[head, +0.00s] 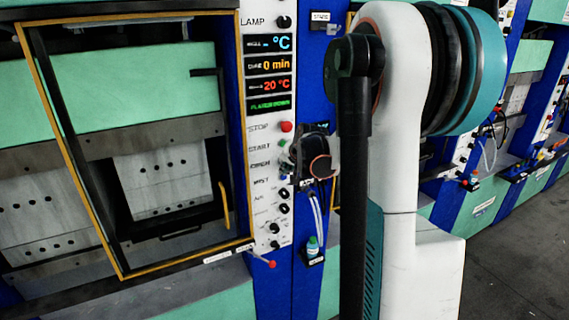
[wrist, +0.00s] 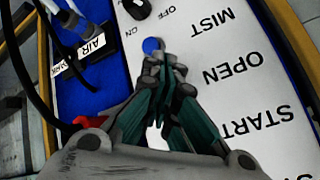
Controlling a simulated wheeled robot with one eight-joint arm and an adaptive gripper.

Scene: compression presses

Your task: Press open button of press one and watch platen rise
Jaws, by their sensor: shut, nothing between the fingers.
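The blue MIST button (wrist: 152,46) shows just beyond my fingertips. My gripper (wrist: 163,64) is shut and empty, pointing at the panel across the OPEN row. Whether it touches the button cannot be told. The green display line (head: 268,105) seems to read platen down. The platens (head: 165,172) show behind the gold-framed guard (head: 66,130).
Knobs (head: 283,208) sit lower on the panel. A hose and cable hang beside an AIR label (wrist: 94,45). A small bottle (head: 312,246) and a red-tipped lever (head: 270,263) are below. More presses stand right; grey floor (head: 515,262) is open there.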

